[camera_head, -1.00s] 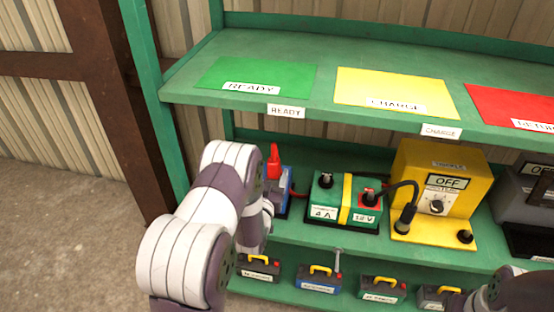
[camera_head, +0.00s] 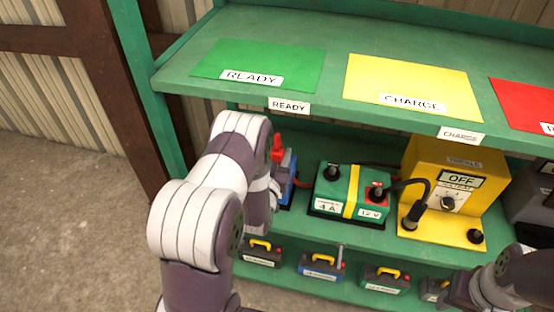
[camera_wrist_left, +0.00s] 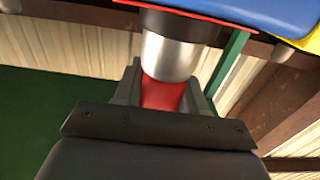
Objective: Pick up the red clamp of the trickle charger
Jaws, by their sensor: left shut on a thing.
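The red clamp (camera_head: 278,148) stands up at the blue battery (camera_head: 289,177) on the middle shelf, left of the green battery. In the left wrist view the red clamp (camera_wrist_left: 163,96) sits between the dark fingers of my left gripper (camera_wrist_left: 165,100), which is shut on it. A bright metal post stands right at the clamp there; I cannot tell if they touch. In the head view my left arm hides most of this gripper. My right arm enters at the lower right; its jaws cannot be made out.
The green battery (camera_head: 325,197) and the yellow charger (camera_head: 455,160), reading OFF, stand to the right, with a black lead between them. Several small battery boxes (camera_head: 321,266) line the shelf below. The top shelf (camera_head: 335,100) with coloured mats overhangs the work.

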